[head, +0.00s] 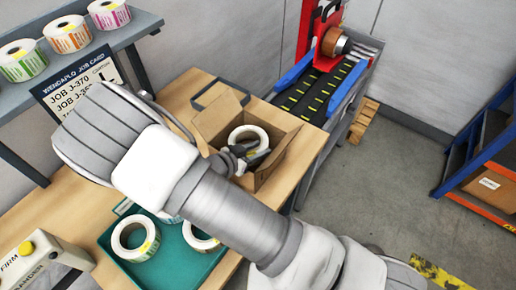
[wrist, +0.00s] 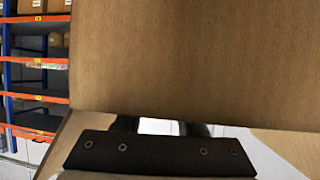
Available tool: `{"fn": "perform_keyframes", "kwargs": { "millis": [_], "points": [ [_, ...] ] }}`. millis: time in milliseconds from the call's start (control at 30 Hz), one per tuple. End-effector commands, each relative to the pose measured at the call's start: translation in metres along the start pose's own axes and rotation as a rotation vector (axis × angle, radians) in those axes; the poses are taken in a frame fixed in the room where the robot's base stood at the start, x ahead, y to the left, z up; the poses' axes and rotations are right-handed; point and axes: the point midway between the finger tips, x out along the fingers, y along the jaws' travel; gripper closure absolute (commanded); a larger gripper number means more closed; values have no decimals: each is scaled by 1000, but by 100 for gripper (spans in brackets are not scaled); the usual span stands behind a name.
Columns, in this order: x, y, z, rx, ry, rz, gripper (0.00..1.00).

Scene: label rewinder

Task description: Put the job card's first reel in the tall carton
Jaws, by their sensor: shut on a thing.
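The tall carton (head: 279,150) stands open on the wooden bench, flaps spread. A white label reel (head: 248,133) with a dark core shows in the carton's mouth. My gripper (head: 243,160) is shut on this reel, at or just inside the mouth; its depth is unclear and my arm hides part. In the wrist view, a cardboard face (wrist: 190,60) fills most of the picture, above the dark bar of my gripper (wrist: 160,130). The job card (head: 75,88) stands at the left, listing JOB J-370 first; my arm covers part of its text.
A teal tray (head: 140,272) holds label reels, partly behind my arm. A shelf (head: 75,65) carries reels with green, orange and purple labels. A rewinder with a belt (head: 318,90) stands behind the bench. A confirm button box (head: 38,262) is front left.

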Motion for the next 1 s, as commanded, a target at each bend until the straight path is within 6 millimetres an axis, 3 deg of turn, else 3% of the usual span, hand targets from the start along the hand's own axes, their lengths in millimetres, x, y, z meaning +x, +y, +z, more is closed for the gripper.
{"fn": "perform_keyframes", "kwargs": {
  "millis": [633, 667, 700, 1000],
  "points": [
    [5, 0, 11, -1, -1, 0, 100],
    [5, 1, 12, -3, -3, 1, 56],
    [6, 1, 13, -3, -3, 1, 49],
    [5, 2, 14, -8, -7, 2, 48]
  ]
}}
